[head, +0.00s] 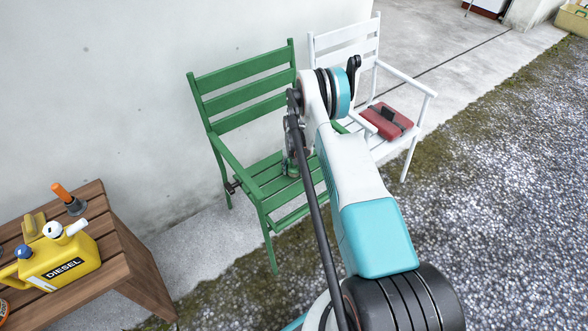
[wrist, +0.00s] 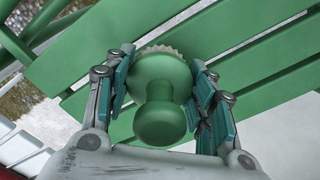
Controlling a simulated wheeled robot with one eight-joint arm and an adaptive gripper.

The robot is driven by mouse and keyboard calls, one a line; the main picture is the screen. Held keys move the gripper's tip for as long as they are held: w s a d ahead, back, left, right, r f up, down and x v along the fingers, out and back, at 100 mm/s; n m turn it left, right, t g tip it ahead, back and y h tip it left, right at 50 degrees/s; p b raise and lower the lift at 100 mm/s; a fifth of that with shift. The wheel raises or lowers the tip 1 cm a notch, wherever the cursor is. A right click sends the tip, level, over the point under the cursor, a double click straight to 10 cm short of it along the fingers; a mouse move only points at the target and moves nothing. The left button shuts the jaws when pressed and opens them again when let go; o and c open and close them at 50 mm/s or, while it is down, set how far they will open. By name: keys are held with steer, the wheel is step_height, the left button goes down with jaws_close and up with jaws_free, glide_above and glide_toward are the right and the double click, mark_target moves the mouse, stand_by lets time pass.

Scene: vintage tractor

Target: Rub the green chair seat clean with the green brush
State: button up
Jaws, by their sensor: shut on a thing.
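The green chair seat (head: 262,186) is made of slats and belongs to a green folding chair against the wall. Its slats (wrist: 268,62) fill much of the wrist view, with gaps between them. The green brush (wrist: 160,98) has a round knob handle and a pale bristle edge at its far side. My gripper (wrist: 163,80) is shut on the brush, with one finger pad on each side. In the head view, my gripper (head: 291,158) is over the seat, partly hidden by my arm. The bristles' underside is hidden, so I cannot tell whether they touch the slats.
A white chair (head: 428,91) with a red object (head: 386,121) on it stands close at the right. A wooden table (head: 133,262) at lower left holds a yellow diesel can (head: 62,262) and an orange-handled tool (head: 66,197). The wall (head: 130,90) is behind; open gravel (head: 500,190) lies right.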

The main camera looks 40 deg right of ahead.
steer(key=shift+r+p, duration=0.8)
steer(key=shift+r, duration=1.7)
